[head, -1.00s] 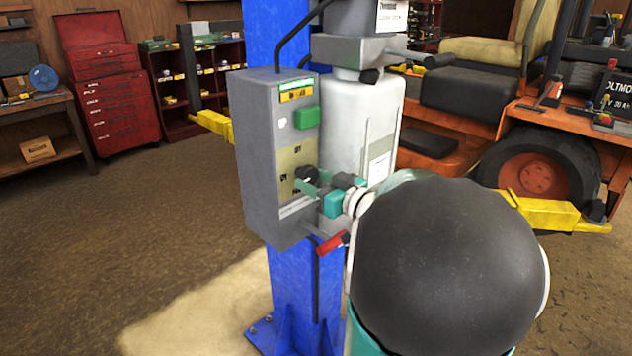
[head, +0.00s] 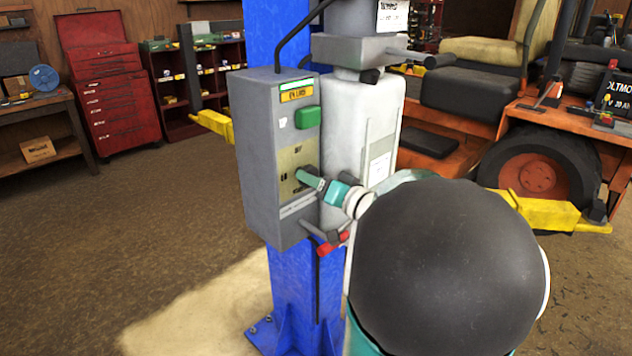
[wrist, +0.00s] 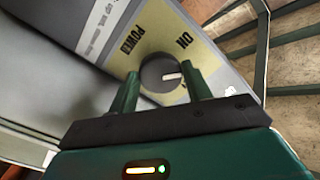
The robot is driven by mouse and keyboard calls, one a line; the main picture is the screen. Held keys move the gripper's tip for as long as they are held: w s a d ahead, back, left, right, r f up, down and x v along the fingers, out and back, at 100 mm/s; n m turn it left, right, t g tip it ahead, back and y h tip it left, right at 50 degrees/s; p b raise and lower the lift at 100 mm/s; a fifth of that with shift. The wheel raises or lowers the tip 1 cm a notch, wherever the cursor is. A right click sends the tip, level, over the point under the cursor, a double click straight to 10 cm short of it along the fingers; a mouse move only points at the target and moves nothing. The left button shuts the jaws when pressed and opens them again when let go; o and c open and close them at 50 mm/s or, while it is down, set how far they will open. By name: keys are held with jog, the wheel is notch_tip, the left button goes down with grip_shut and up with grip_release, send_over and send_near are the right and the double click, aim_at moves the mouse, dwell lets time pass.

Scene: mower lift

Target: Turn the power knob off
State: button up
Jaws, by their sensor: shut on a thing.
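The power knob (wrist: 154,70) is a round dark dial with a white pointer mark, on a yellowish plate marked POWER and ON in the wrist view. Its mark points to the right in that view, below the ON lettering. My gripper (wrist: 160,75) has one green finger on each side of the knob and is shut on it. In the head view my gripper (head: 310,179) reaches the front of the grey control box (head: 262,150) from the right, and its fingers mostly hide the knob.
The box is mounted on a blue column (head: 290,290). A green button (head: 307,118) sits above the knob, and a red-tipped lever (head: 327,247) is below the box. A white tank (head: 355,130) stands close to the right. The floor at left is open.

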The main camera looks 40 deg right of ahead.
jog(key=m, duration=1)
jog(key=shift+a+r, duration=0.1)
jog(key=shift+m, duration=0.4)
jog(key=o, duration=1)
jog(key=shift+c, duration=0.2)
jog(key=shift+s, duration=0.1)
jog(key=s, duration=1.3)
jog(key=shift+s+d, duration=0.2)
jog(key=shift+s, duration=0.1)
